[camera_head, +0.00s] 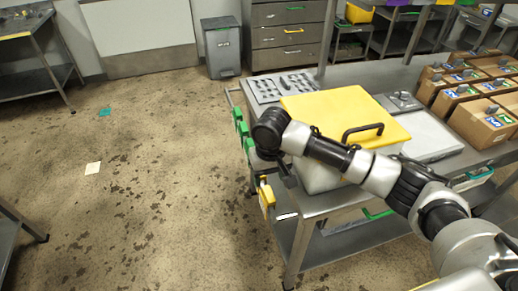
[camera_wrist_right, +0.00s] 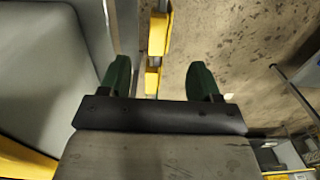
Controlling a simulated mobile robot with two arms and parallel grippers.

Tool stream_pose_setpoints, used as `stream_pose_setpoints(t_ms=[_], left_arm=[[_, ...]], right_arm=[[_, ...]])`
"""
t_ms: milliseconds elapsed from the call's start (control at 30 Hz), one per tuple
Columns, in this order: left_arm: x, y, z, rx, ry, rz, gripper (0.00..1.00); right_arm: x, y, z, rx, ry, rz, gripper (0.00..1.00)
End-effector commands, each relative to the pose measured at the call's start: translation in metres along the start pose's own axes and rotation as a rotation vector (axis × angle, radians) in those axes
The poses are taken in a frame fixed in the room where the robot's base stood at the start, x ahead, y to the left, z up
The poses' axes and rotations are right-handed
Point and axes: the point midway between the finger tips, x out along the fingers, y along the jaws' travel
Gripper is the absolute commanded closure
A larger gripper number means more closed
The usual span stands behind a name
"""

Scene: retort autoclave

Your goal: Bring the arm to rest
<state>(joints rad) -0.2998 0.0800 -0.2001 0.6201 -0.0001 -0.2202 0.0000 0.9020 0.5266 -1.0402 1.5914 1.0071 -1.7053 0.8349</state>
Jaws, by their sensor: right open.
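My right arm reaches in from the right in the head view, passing in front of the yellow-lidded box (camera_head: 330,112) on the steel table. My right gripper (camera_head: 286,174) points down beside the table's left edge. In the right wrist view the gripper (camera_wrist_right: 160,68) has its two dark green fingers wide apart, with nothing held between them. A yellow piece (camera_wrist_right: 158,34) shows behind the gap between the fingers, at the table's edge; I cannot tell the distance. My left gripper is not in view.
Green and yellow handled pieces (camera_head: 266,195) hang along the table's left side, close to the gripper. A black lid handle (camera_head: 362,131) and cardboard boxes (camera_head: 482,124) are to the right. The speckled floor (camera_head: 160,190) at left is mostly free. A grey bin (camera_head: 221,48) stands behind.

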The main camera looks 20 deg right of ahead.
Motion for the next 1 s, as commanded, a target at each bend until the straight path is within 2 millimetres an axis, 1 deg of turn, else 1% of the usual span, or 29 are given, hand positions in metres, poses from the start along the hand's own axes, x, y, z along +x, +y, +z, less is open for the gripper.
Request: stream_pose_setpoints(t_ms=[167,267,367,500,633,767,800,900,1000], left_arm=[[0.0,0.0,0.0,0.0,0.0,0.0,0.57],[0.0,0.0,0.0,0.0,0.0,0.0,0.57],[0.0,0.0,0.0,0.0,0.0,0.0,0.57],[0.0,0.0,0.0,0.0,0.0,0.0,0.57],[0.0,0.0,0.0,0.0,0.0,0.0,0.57],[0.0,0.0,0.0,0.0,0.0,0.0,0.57],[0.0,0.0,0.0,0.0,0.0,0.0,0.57],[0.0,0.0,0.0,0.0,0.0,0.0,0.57],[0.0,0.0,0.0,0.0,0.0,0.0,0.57]], right_arm=[[0.002,-0.002,0.001,-0.005,0.0,-0.003,0.37],[0.011,-0.012,0.012,-0.044,0.002,-0.025,0.37],[0.027,-0.033,0.034,-0.123,0.021,-0.078,0.37],[0.046,-0.063,0.076,-0.237,0.085,-0.181,0.37],[0.055,-0.074,0.113,-0.284,0.167,-0.252,0.37],[0.059,-0.065,0.147,-0.276,0.244,-0.273,0.37],[0.06,-0.059,0.158,-0.267,0.265,-0.267,0.37],[0.062,-0.041,0.18,-0.237,0.303,-0.235,0.37],[0.063,-0.023,0.199,-0.212,0.32,-0.194,0.37]])
